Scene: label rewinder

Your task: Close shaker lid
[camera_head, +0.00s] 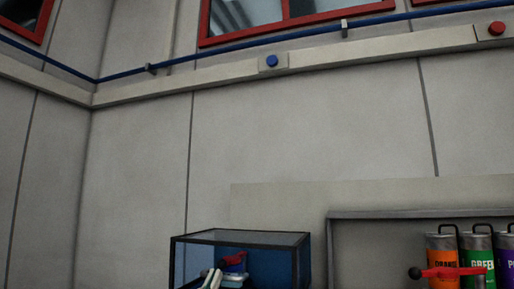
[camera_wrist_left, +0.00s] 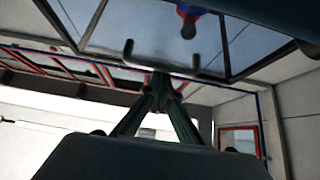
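The shaker (camera_head: 240,239) is a dark-framed box with clear and blue panes at the bottom centre of the head view. A red and blue part (camera_head: 233,261) shows within its frame; the wrist view also shows it, through the clear pane (camera_wrist_left: 110,25). A U-shaped handle (camera_wrist_left: 129,52) stands on that pane. My left gripper (camera_wrist_left: 160,80) has its fingertips together at the middle of the handle bar, apparently closed around it. In the head view only pale gripper parts (camera_head: 211,279) show at the box's front. The lid's exact angle is unclear. My right gripper is out of view.
At the right, a grey-framed shelf (camera_head: 400,214) holds labelled cans, orange (camera_head: 441,243) and green (camera_head: 480,243) among them. A red lever with a black knob (camera_head: 415,273) is in front. A wall with a blue pipe (camera_head: 250,37) stands behind.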

